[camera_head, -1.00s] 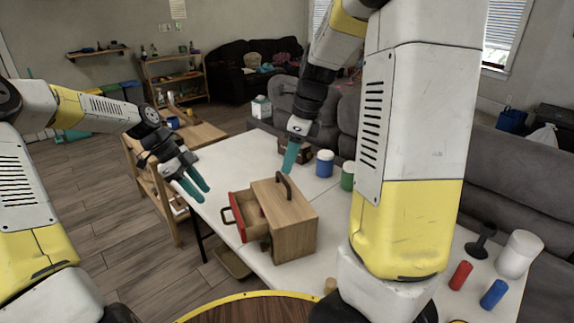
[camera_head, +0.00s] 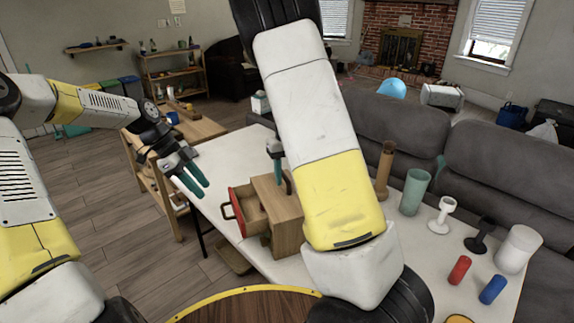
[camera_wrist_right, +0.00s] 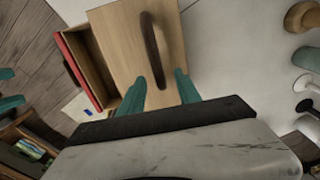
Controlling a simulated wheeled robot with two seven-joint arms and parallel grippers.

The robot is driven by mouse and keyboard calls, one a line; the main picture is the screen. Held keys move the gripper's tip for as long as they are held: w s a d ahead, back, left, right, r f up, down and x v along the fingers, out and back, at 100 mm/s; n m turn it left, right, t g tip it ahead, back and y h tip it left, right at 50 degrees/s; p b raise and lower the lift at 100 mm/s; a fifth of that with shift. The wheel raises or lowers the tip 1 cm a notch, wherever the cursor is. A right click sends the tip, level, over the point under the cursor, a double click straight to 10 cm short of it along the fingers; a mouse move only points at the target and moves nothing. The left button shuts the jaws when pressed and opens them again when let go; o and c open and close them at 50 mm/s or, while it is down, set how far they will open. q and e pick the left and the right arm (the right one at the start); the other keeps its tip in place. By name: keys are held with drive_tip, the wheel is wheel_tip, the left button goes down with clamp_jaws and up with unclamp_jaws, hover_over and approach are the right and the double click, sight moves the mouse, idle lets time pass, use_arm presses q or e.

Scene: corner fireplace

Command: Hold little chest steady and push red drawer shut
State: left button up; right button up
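The little wooden chest (camera_head: 288,228) stands on the white table with a dark carry handle on top. Its red drawer (camera_head: 239,212) is pulled out to the left; the drawer also shows in the right wrist view (camera_wrist_right: 76,70). My right gripper (camera_wrist_right: 160,94) is open over the chest top, its teal fingers on either side of the near end of the handle (camera_wrist_right: 153,45); contact cannot be told. In the head view my right arm hides part of the chest and gripper. My left gripper (camera_head: 191,182) is open and empty, left of the drawer and apart from it.
Right of my right arm stand a teal cup (camera_head: 413,192), a white goblet (camera_head: 441,215), a black stand (camera_head: 480,237), a white cylinder (camera_head: 518,250), and red (camera_head: 459,271) and blue (camera_head: 493,289) cylinders. A grey sofa (camera_head: 510,190) lines the table's far side.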

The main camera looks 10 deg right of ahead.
drive_tip(key=shift+f, duration=1.15)
clamp_jaws()
idle(0.5)
